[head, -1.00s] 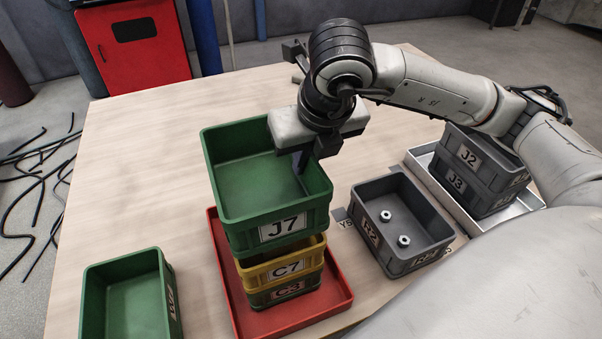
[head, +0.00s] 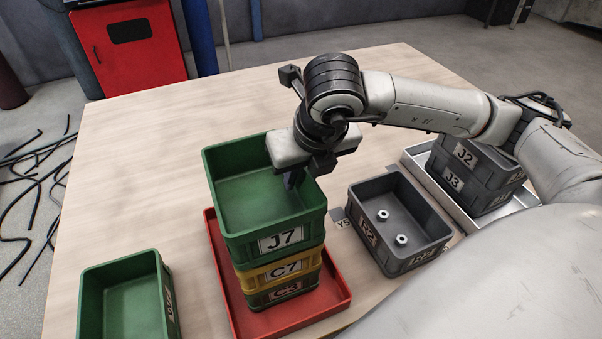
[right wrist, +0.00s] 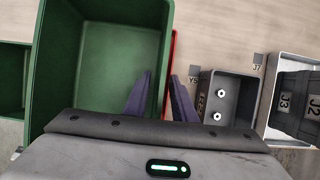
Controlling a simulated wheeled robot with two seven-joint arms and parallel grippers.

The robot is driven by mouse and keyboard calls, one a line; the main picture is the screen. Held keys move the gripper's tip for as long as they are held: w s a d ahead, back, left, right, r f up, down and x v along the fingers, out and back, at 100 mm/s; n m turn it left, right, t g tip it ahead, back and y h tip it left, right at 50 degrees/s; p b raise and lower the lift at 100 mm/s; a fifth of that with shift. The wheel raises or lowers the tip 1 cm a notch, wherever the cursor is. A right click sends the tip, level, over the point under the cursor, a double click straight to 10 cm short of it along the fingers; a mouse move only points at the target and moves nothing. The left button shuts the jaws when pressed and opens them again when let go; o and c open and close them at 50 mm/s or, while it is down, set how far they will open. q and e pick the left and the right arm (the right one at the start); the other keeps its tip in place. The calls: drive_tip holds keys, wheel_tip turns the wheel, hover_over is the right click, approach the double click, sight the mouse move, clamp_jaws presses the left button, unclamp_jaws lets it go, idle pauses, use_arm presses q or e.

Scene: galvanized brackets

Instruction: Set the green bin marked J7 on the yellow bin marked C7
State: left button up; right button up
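The green bin marked J7 (head: 262,205) sits squarely over the yellow bin marked C7 (head: 256,279), with no gap visible between them in the head view. My right gripper (head: 291,179) is at the right wall of the green bin. In the right wrist view its fingers (right wrist: 160,75) straddle that wall of the green bin (right wrist: 100,65) and look shut on it. My left gripper is not in view.
The stack stands in a red tray (head: 333,298). A grey bin marked R2 (head: 410,256) holding two nuts is right of it. Grey bins J2 and J3 (head: 463,180) stand in a metal tray (head: 415,158). Another green bin (head: 88,300) is at front left. The table's back left is clear.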

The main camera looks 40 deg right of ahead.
drive_tip(key=v, duration=1.1)
drive_tip(key=shift+r+p, duration=0.15)
drive_tip(key=shift+p, duration=0.2)
drive_tip(key=shift+s+a+r, duration=0.1)
drive_tip(key=shift+s+r, duration=0.2)
drive_tip(key=shift+r, duration=0.05)
drive_tip(key=shift+f, duration=0.1)
